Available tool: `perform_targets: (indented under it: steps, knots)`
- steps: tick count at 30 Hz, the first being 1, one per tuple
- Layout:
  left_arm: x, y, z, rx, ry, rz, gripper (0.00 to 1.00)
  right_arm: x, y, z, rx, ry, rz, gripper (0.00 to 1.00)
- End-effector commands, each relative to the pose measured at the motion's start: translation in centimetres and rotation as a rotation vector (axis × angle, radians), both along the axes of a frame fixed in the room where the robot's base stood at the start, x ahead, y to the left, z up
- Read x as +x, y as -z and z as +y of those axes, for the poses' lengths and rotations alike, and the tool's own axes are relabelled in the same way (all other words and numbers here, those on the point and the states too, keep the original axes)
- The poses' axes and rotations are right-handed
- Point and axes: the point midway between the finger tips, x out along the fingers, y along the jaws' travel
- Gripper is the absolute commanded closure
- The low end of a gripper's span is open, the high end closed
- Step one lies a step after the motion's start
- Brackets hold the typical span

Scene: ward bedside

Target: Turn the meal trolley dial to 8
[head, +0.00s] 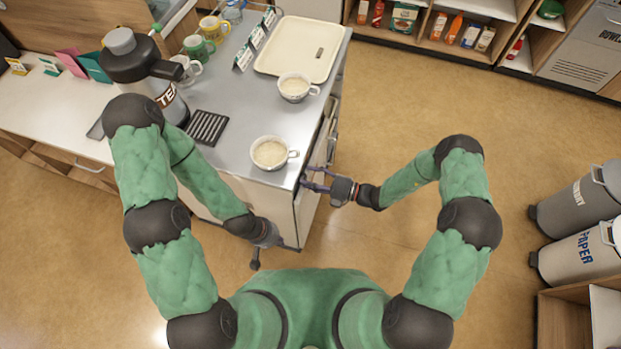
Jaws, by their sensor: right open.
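The meal trolley (228,118) has a grey top and pale sides and stands left of centre. I cannot make out its dial or any numbers from this angle. My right gripper (308,177) is open, with its fingers pointing left at the trolley's right side, near the front corner. Nothing shows between its fingers, and I cannot tell whether they touch the trolley. My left gripper (272,256) is low by the trolley's front side, near the bottom corner.
A tea flask (141,70), mugs (197,47) and a cream tray (302,48) are also there. Bins (583,252) stand far right. The middle floor is clear.

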Motion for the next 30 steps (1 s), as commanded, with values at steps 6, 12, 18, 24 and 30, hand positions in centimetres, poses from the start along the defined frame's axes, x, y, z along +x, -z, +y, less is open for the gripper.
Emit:
perform_targets:
  steps: [6,12,18,24,30]
  knots:
    - [0.0,0.0,0.0,0.000,0.000,0.000,1.00,-0.5,0.0,-1.7,0.000,0.003,0.001,0.40]
    - [0.0,0.0,0.0,0.000,0.000,0.000,1.00,-1.6,0.0,-5.4,-0.001,0.006,0.000,0.40]
    - [0.0,0.0,0.0,0.000,0.000,0.000,1.00,-2.8,0.0,-8.9,-0.001,0.005,-0.001,0.40]
    - [0.0,0.0,0.0,0.000,0.000,0.000,1.00,-3.4,0.0,-11.0,0.000,0.003,0.000,0.40]
    - [0.0,0.0,0.0,0.000,0.000,0.000,1.00,-3.6,0.0,-11.5,0.000,0.002,0.000,0.40]
